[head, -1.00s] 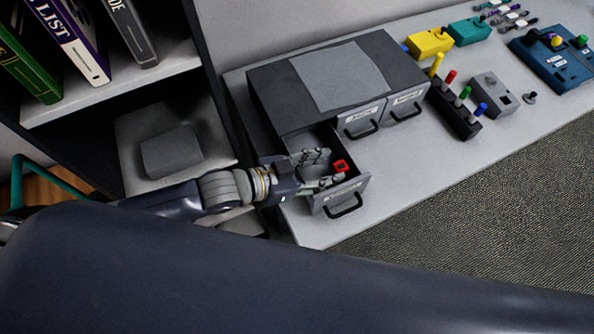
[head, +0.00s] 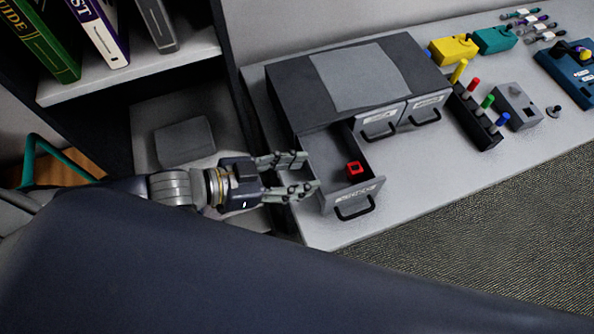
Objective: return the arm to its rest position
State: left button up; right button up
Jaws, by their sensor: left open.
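My left gripper (head: 305,174) is open, with nothing between its fingers. It points right, at the left side of an open drawer (head: 372,190) in a dark grey cabinet (head: 288,100). A small red block-like piece with a dark centre (head: 354,171) lies inside the drawer, to the right of the fingertips and apart from them. My left arm comes in from the left. My right gripper does not show.
The cabinet's other two drawers (head: 380,119) are shut. A block of coloured pegs (head: 470,115), a grey box (head: 515,107), and yellow (head: 453,50) and teal (head: 494,40) boxes stand on the table. A bookshelf (head: 140,68) is at the left.

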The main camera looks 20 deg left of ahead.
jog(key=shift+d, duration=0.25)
